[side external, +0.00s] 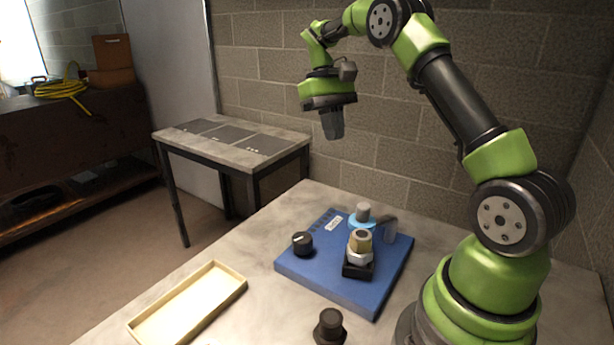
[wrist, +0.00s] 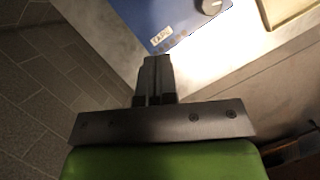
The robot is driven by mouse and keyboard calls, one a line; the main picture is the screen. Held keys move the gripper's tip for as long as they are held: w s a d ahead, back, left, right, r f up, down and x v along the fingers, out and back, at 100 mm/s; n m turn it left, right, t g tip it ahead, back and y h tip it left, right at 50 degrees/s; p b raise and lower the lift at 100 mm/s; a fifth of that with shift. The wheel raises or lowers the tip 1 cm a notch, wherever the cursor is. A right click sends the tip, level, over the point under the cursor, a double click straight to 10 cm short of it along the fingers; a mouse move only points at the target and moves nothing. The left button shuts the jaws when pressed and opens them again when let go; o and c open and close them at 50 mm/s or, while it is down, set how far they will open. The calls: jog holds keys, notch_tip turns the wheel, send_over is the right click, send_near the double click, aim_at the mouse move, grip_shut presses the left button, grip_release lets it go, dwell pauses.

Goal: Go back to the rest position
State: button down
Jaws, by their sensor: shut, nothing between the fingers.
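My gripper (side external: 332,124) hangs in the air, pointing down, well above the far end of the grey table (side external: 408,308). Its fingers are together and empty, and they also show in the wrist view (wrist: 155,62). My arm arches up from its base at the right of the table. Below the gripper and apart from it lies a blue board (side external: 320,272). The board carries a black knob (side external: 302,244), a brass and silver fitting (side external: 360,245) in a black block, and a grey cylinder on a light blue ring (side external: 362,213).
A wooden tray (side external: 238,284) lies at the table's left. A black knobbed part (side external: 329,326) stands at the front. A block wall (side external: 440,150) rises behind. A side table (side external: 283,147) with dark panels stands at back left. Air around the gripper looks clear.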

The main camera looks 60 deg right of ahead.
jog(key=s+a+r+n+t+h, duration=0.1)
jog(key=s+a+r+t, duration=0.1)
jog(key=a+r, duration=0.35)
jog(key=s+a+r+t+y, duration=0.1)
jog(key=s+a+r+t, duration=0.1)
jog(key=s+a+t, duration=0.7)
jog(key=s+a, duration=0.4)
jog(key=s, duration=0.1)
jog(key=shift+r, duration=0.35)
